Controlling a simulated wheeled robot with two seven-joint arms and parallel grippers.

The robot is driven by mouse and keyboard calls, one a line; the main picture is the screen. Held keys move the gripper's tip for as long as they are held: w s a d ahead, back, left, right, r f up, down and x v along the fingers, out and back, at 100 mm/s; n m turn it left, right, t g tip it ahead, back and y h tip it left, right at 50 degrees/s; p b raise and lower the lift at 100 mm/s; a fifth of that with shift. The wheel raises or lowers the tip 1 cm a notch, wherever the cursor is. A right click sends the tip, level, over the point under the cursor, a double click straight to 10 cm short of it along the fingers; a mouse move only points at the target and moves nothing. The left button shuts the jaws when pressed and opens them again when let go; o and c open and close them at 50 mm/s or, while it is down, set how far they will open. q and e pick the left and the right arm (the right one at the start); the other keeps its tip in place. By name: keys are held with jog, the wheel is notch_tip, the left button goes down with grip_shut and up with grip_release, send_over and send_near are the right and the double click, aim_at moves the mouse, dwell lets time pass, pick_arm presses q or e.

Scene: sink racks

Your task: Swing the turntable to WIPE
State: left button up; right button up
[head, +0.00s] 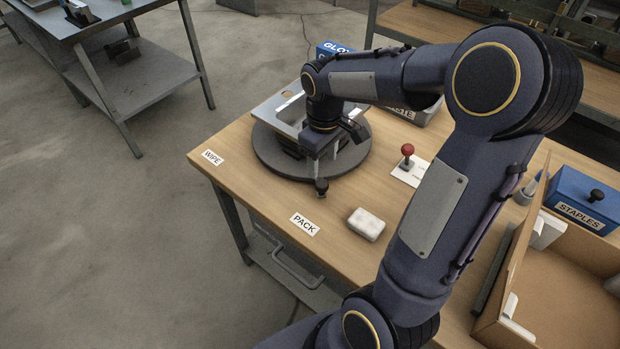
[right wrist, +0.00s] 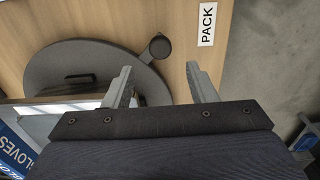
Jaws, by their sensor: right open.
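The turntable (head: 266,150) is a dark round disc on the wooden bench, with a silver frame (head: 268,107) on top. A short tab with a dark round knob (head: 322,187) sticks out of its front edge, on the side toward the PACK label (head: 304,224). The WIPE label (head: 213,157) lies to the left. My right gripper (head: 326,163) is open and points down over the tab. In the right wrist view the knob (right wrist: 160,46) appears between and beyond the open fingertips (right wrist: 158,70), with no clear contact. My left gripper is out of view.
A white block (head: 366,224) lies right of PACK. A red-topped knob (head: 407,150) stands on a white card. A blue STAPLES bin (head: 597,208) and an open cardboard box (head: 560,300) are at the right. A blue gloves box (head: 328,48) is behind. The bench between WIPE and PACK is clear.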

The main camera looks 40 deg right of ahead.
aim_at(322, 183)
notch_tip(322, 183, down, 7)
jog(key=shift+f, duration=0.1)
jog(key=shift+c, duration=0.3)
grip_shut()
